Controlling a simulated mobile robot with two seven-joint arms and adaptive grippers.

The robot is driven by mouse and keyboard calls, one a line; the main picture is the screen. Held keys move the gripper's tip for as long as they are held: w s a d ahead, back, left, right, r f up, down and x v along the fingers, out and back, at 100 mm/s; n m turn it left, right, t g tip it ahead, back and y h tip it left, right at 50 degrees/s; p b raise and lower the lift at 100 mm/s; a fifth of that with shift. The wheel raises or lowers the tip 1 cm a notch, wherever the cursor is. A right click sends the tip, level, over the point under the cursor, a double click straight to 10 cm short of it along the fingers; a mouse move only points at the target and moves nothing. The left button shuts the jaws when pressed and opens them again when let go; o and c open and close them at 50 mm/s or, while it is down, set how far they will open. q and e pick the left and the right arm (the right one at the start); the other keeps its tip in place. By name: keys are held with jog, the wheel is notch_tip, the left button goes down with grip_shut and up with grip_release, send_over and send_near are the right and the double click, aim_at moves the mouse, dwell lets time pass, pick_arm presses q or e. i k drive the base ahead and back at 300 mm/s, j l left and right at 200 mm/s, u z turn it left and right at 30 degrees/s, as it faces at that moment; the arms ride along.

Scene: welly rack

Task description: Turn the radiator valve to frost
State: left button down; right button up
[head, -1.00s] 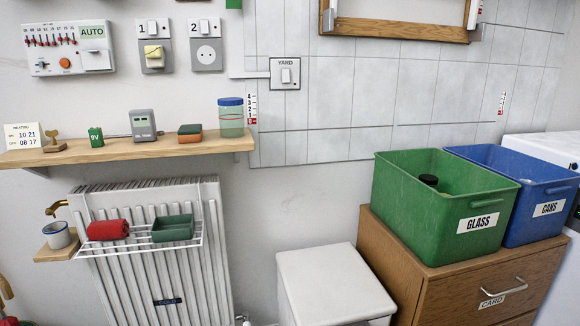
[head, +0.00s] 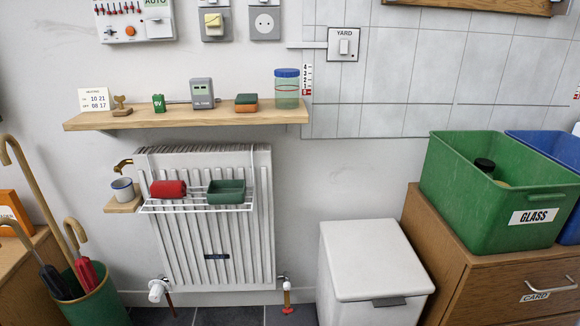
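A white radiator (head: 212,246) hangs on the wall left of centre in the head view. A white valve knob (head: 157,290) sits on a pipe at its lower left corner; any markings on it are too small to read. At the lower right corner is another fitting (head: 283,280) with a pipe and a red piece (head: 288,310) low on it. Neither of my grippers is in view.
A wire rack with a red roll (head: 168,189) and green tray (head: 226,192) hangs on the radiator. A green umbrella bin (head: 100,303) stands left of the valve. A white pedal bin (head: 372,262) stands to the right. A wooden shelf (head: 185,118) runs above.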

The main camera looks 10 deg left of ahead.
aim_at(157, 291)
jog(key=u, duration=1.35)
